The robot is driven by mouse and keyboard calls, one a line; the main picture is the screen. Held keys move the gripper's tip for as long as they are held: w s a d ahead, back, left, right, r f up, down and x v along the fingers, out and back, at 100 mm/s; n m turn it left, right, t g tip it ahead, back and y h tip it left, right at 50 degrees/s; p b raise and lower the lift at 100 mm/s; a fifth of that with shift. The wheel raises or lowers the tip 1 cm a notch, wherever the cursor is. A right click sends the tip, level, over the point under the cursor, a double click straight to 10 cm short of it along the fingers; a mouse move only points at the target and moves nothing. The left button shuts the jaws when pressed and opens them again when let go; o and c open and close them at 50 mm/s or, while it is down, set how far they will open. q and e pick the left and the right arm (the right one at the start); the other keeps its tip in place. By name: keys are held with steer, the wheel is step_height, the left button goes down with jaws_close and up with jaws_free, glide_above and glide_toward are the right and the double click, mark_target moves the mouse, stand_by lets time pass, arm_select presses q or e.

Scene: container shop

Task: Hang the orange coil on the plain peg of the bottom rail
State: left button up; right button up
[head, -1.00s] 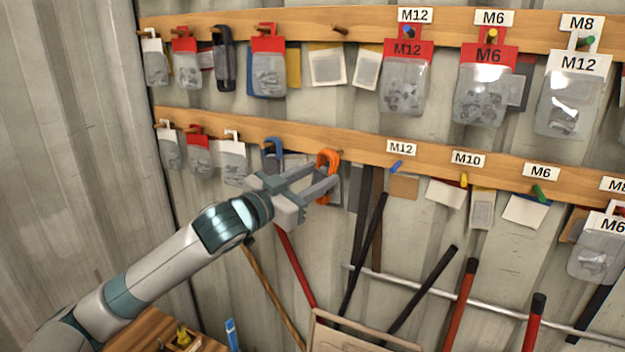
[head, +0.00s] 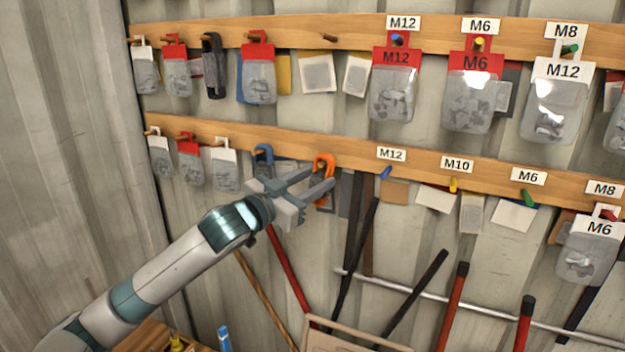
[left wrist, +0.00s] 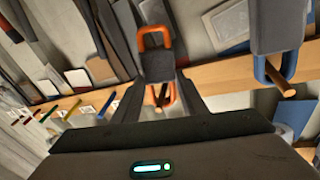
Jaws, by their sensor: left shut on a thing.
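The orange coil (head: 324,160) is at the bottom rail (head: 350,168) in the head view, with a dark band around its middle. My left gripper (head: 320,179) is shut on it, one finger on each side. In the left wrist view the orange coil (left wrist: 155,38) shows its dark band between my fingers (left wrist: 160,95). Its loop at the rail surrounds a plain wooden peg (left wrist: 164,92), which shows inside the loop. Whether the loop rests on the peg is hard to tell. My right gripper is not in view.
A blue coil (head: 262,153) hangs on the neighbouring peg, close to my left gripper. Several bagged packets hang left of it. A blue peg (head: 386,173) under an M12 label is to the right. Long-handled tools hang below. An upper rail (head: 290,38) holds more packets.

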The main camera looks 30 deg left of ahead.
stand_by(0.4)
arm_select(q)
steer(key=o, duration=1.2)
steer(key=shift+s, duration=0.1)
steer(key=shift+s+a+f+b, duration=0.1)
steer(key=shift+s+f+b, duration=0.05)
steer(key=shift+s+b, duration=0.3)
steer(key=b+v, duration=0.6)
steer(key=v, duration=0.5)
